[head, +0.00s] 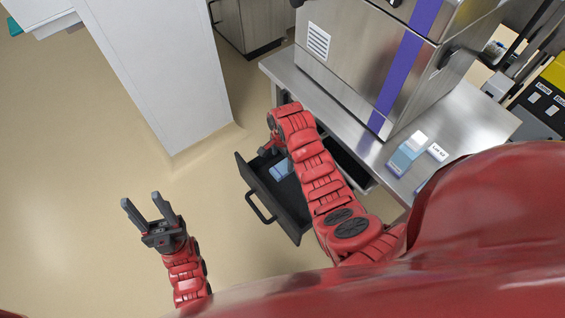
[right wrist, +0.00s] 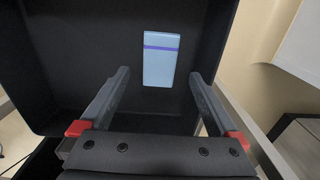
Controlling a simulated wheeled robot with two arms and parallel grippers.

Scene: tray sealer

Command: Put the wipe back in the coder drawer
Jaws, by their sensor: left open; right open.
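The coder drawer (head: 240,172) is black and pulled open below the steel table. The wipe (right wrist: 160,62) is a pale blue rectangle with a purple stripe, lying on the drawer's dark floor in the right wrist view. In the head view a blue patch of it (head: 281,169) shows inside the drawer, partly hidden by my right arm. My right gripper (right wrist: 159,76) is open over the drawer, its fingers on either side of the wipe's lower end in the picture, with nothing held. I cannot tell the height gap. My left gripper (head: 150,212) is open and empty, left of the drawer.
The steel table (head: 462,118) carries a large machine with a purple stripe (head: 405,62). A blue and white box (head: 405,155) and a white labelled piece (head: 437,152) lie on it. A white column (head: 160,75) stands at the left. The floor around my left gripper is clear.

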